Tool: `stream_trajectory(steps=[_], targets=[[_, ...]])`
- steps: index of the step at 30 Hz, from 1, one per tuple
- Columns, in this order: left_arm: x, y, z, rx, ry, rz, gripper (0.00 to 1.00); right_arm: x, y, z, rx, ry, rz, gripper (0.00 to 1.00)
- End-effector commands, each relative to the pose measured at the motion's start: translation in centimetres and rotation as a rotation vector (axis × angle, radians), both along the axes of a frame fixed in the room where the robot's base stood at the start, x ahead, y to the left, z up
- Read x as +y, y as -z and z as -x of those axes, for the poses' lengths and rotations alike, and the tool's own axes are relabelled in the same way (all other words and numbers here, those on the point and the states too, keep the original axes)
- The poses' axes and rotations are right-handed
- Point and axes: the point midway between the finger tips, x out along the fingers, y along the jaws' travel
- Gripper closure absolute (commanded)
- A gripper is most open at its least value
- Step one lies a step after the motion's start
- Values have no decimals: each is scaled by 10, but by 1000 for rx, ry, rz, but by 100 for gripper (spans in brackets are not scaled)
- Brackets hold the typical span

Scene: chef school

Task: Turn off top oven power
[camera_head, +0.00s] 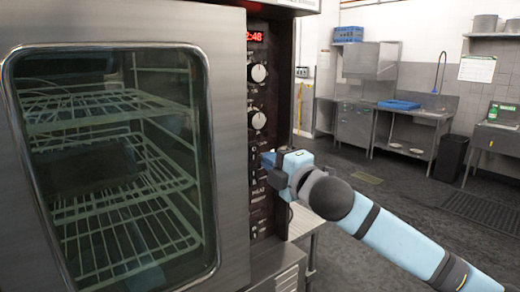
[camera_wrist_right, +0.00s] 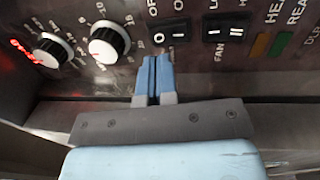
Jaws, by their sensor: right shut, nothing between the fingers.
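The oven (camera_head: 232,90) stands at the left with its glass door closed and its dark control panel facing right. In the right wrist view the panel shows a black power rocker switch (camera_wrist_right: 166,32) marked O and I. A second rocker switch (camera_wrist_right: 227,28), marked FAN, sits to its right. My right gripper (camera_head: 268,160) is at the panel, below the two knobs. In the wrist view its blue fingers (camera_wrist_right: 154,72) are together and empty, with their tips just below the first switch. I cannot tell whether they touch the panel. My left gripper is not in view.
Two knobs, the upper (camera_head: 258,73) and lower (camera_head: 258,120), stick out of the panel above my gripper. A red display (camera_head: 254,37) is lit at the top. A metal counter (camera_head: 412,112) with a blue tray stands at the back. Open dark floor (camera_head: 400,180) lies to the right.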

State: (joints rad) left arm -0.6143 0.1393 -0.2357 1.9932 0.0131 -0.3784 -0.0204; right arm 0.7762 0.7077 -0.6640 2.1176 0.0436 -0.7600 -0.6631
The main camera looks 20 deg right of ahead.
Motion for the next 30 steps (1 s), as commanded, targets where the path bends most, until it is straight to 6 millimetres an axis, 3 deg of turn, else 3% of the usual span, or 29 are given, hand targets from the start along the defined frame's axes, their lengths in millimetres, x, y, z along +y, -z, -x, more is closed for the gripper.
stream_trajectory(steps=[3,9,23,30], targets=[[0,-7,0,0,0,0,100,7,-5,-19,-1,-1,0,100],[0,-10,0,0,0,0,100,13,-6,-36,-1,0,0,100],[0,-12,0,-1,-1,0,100,14,-6,-38,2,0,1,100],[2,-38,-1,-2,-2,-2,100,15,-13,-43,47,0,17,100]])
